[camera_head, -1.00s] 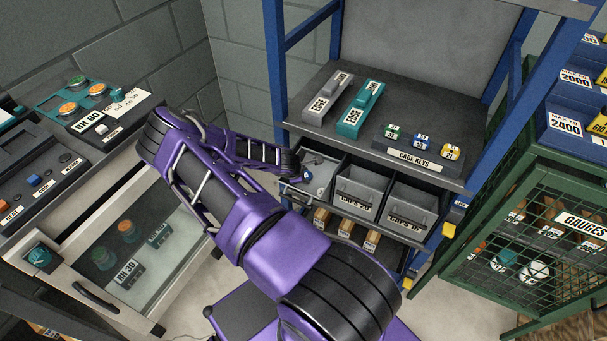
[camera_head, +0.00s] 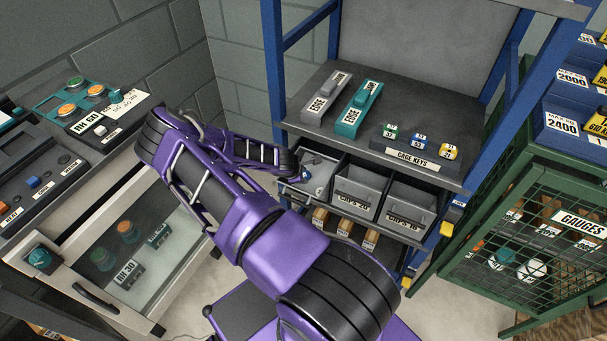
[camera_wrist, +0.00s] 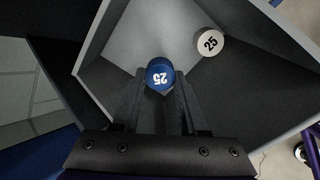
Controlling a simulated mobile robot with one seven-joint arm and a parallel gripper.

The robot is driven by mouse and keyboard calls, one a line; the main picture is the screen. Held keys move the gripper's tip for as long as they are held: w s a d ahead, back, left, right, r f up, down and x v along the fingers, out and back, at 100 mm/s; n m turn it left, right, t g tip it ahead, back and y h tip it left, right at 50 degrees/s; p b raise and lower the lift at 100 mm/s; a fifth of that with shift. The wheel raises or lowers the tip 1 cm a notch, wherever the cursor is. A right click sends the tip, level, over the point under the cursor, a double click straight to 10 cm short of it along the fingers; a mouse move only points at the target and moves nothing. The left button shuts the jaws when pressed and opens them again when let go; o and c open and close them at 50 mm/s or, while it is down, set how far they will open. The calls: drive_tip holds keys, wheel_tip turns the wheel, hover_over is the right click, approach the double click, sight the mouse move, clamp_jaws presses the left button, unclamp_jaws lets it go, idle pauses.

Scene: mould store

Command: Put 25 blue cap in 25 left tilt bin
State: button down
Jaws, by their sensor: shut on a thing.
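The blue cap (camera_wrist: 160,72), marked 25, is held between the fingertips of my gripper (camera_wrist: 159,92) in the wrist view. It is over the open mouth of a grey tilt bin (camera_wrist: 135,38). In the head view this is the left tilt bin (camera_head: 322,182), tipped out under the rack shelf. A pale cap (camera_wrist: 208,41), also marked 25, lies inside the bin to the right of the blue one. The height of the blue cap above the bin floor is hard to tell.
Two more grey bins, the middle one (camera_head: 358,190) and the right one (camera_head: 407,209), stand beside it. Above them a shelf (camera_head: 370,138) carries two long blocks and several small keys. A green mesh cage (camera_head: 545,230) stands at right, a control console (camera_head: 95,115) at left.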

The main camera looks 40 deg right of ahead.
drive_tip(key=shift+p+v, duration=2.7)
drive_tip(key=shift+v, duration=2)
drive_tip(key=shift+f+b, duration=0.3)
drive_tip(key=shift+b, duration=0.6)
drive_tip(key=shift+r+b, duration=0.1)
drive_tip(key=shift+b, duration=0.4)
drive_tip(key=shift+r, duration=0.15)
drive_tip(key=shift+b+x, duration=1.75)
drive_tip(key=shift+x, duration=3.2)
